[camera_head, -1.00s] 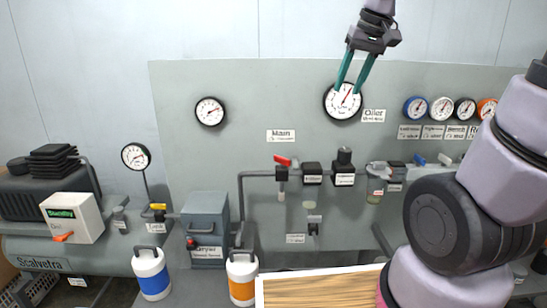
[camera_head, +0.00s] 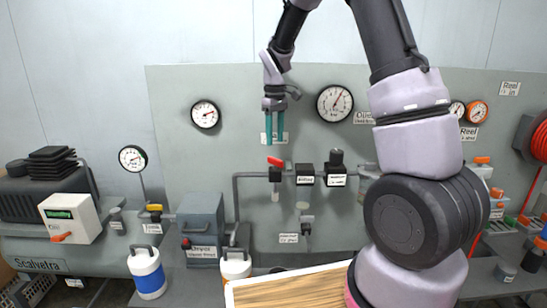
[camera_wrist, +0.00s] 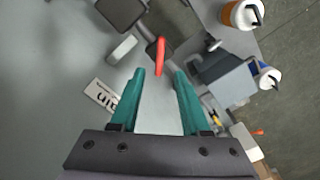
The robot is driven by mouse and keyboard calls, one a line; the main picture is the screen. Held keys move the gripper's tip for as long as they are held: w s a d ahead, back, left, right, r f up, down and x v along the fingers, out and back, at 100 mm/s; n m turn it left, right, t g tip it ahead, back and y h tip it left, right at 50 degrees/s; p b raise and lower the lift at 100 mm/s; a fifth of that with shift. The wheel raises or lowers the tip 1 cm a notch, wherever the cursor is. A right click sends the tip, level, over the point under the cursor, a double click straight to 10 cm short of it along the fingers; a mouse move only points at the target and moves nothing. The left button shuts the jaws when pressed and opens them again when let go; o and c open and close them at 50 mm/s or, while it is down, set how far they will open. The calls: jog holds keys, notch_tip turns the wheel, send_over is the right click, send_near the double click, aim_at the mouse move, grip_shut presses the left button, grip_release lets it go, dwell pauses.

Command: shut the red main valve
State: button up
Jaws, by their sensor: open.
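The red main valve handle (camera_head: 276,162) sits on a dark valve body on the grey pipe in the head view, below the Main label, which is partly hidden behind my gripper. In the wrist view the red handle (camera_wrist: 160,56) shows as a narrow bar just beyond the fingertips, roughly between them. My gripper (camera_head: 274,143) points down, with its two teal fingers apart and empty, just above the handle in the picture. It also shows in the wrist view (camera_wrist: 158,74). I see no contact between fingers and handle.
A pipe (camera_head: 236,200) runs left of the valve. Dark regulator blocks (camera_head: 305,173) stand close on its right. A gauge (camera_head: 335,103) is on the panel at upper right. A grey dryer box (camera_head: 201,225) and a yellow-handled valve (camera_head: 154,208) are to the left. A wooden board (camera_head: 290,291) lies in front.

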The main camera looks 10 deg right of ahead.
aim_at(275, 162)
notch_tip(275, 162, down, 7)
jog(key=shift+f, duration=0.2)
grip_shut()
